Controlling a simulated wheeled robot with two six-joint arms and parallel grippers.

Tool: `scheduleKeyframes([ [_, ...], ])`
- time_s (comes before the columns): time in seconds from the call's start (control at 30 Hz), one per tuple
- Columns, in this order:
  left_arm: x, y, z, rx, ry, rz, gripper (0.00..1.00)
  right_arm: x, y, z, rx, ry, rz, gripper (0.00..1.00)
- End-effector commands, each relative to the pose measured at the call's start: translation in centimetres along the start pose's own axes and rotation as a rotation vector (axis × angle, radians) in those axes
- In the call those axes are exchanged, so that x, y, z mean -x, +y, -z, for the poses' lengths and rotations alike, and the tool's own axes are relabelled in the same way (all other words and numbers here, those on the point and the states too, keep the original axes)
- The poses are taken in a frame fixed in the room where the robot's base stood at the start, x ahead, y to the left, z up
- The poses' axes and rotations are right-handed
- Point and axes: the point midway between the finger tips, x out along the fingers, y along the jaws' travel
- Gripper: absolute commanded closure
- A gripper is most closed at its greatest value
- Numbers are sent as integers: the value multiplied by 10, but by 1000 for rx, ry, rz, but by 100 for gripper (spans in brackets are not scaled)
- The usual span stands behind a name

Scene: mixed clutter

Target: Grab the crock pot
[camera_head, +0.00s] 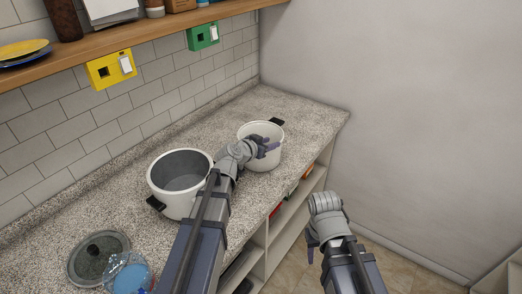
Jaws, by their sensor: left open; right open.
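Two white pots with black handles stand upright on the speckled counter; I cannot tell which one is the crock pot. The larger pot (160,190) is left of centre, open, with a grey inside. The smaller pot (264,161) stands farther back near the counter's right end. My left gripper (268,146) is open in front of the smaller pot's upper part and overlaps it in the picture; I cannot tell whether they touch. My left forearm covers the larger pot's right side. My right gripper (311,246) is open and empty, off the counter's front edge, over the floor.
A dark round lid (92,262) and a clear blue-tinted bottle (130,274) lie at the counter's near left. A wooden wall shelf (150,32) holds plates (24,50) and jars. Open shelves (262,236) are under the counter (115,195). A bare wall (400,110) closes the right side.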

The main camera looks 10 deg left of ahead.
Motion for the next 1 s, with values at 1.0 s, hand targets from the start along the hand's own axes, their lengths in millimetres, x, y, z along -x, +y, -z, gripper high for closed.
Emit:
scheduleKeyframes([
  [1.0,-56,4,-4,0,-1,0,77,-25,-2,2,0,0,0,50],
])
